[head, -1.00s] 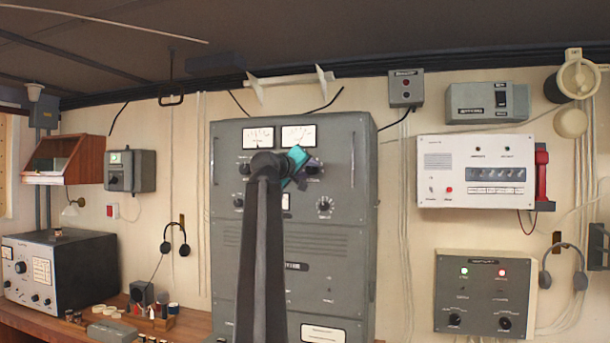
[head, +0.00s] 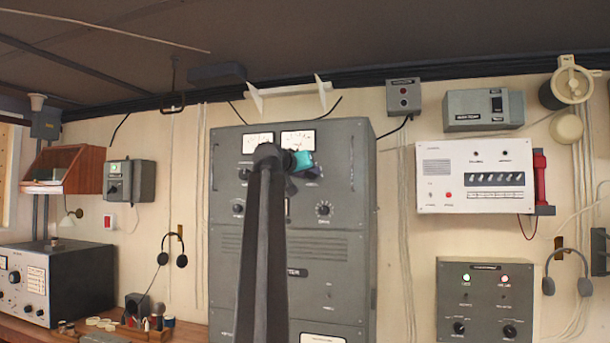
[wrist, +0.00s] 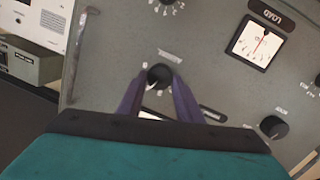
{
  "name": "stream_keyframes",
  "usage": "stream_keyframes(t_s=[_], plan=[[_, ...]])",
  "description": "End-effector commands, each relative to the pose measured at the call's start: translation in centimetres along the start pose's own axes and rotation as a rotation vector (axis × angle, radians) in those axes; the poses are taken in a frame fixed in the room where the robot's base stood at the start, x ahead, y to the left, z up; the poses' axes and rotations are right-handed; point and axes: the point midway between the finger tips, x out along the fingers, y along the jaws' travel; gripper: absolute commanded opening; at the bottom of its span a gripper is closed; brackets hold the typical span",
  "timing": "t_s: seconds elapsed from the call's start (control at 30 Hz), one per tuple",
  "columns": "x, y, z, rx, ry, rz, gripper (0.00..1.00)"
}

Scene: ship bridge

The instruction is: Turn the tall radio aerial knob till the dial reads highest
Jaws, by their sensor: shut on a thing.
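The tall radio (head: 350,215) is a grey cabinet standing in the middle of the head view. Two white dials sit near its top, a left dial (head: 258,141) and a right dial (head: 298,140). In the wrist view a dial marked LOAD (wrist: 258,44) shows its needle near mid-scale; its exact reading is unclear. My gripper (wrist: 160,88) has its two purple fingers shut on a round black knob (wrist: 159,74), whose label is too small to read. In the head view my arm hides this knob and part of the panel around it.
Other knobs sit close by, one at the lower right of the wrist view (wrist: 273,127) and one on the lower panel (head: 324,209). A handle (wrist: 80,38) stands out at the cabinet's edge. A white panel with a red handset (head: 540,178) hangs to the right.

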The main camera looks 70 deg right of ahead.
Motion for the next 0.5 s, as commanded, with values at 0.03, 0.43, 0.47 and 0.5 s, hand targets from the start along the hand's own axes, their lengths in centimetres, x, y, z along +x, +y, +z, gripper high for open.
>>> stream_keyframes(t_s=[0.03, 0.43, 0.47, 0.5], plan=[[0.19, 0.25, -0.26, -0.001, 0.005, 0.005, 0.10], [0.14, 0.14, -0.17, -0.002, 0.004, 0.003, 0.52], [0.13, 0.12, -0.15, -0.002, 0.003, 0.003, 0.52], [0.11, 0.09, -0.13, -0.002, 0.003, 0.002, 0.52]])
